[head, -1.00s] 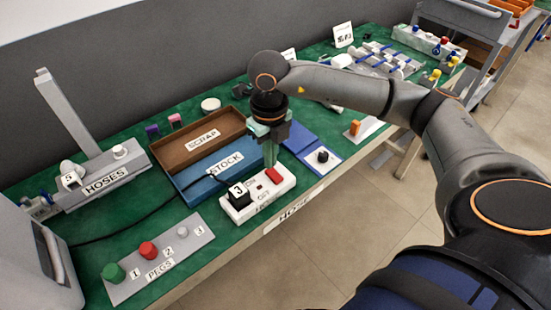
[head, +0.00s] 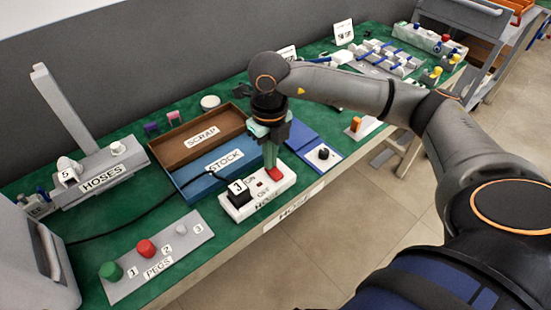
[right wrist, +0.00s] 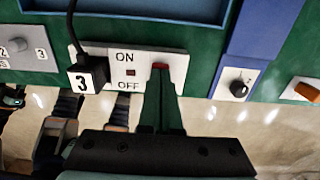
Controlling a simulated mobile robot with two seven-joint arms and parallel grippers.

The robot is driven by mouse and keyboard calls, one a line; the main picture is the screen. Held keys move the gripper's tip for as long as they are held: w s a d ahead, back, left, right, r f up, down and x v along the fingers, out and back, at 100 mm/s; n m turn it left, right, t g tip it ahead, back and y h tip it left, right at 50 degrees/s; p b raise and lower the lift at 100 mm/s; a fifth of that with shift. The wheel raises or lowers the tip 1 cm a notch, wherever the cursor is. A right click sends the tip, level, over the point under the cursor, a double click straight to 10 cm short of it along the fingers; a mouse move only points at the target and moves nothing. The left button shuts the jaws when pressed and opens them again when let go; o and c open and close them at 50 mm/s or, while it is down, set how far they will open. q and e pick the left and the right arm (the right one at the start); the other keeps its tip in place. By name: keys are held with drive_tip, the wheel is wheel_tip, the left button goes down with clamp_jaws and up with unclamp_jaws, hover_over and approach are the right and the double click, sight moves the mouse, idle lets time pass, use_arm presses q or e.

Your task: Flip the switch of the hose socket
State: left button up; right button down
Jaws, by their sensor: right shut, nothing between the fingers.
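The hose socket (head: 259,204) is a white block at the table's front edge, with a black plug marked 3 (head: 238,194) in its left part. Its red rocker switch (head: 275,175) is on the right part, beside a small dark red indicator and ON and OFF labels. My right gripper (head: 271,165) is shut and empty, pointing down with its fingertips at the switch; they appear to touch it. In the right wrist view the fingers cover most of the switch (right wrist: 160,66), so its tilt is hidden. My left gripper is not in view.
A blue STOCK tray (head: 180,184) and a brown SCRAP tray (head: 166,155) lie behind the socket. A blue board with a black knob (head: 323,154) is just right. The PEGS board (head: 125,287) is at the left. A black cable (head: 150,212) runs left from the plug.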

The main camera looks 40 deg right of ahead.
drive_tip(key=shift+f, duration=0.4)
drive_tip(key=shift+r, duration=0.15)
drive_tip(key=shift+r+p, duration=2.3)
drive_tip(key=shift+r, duration=1.15)
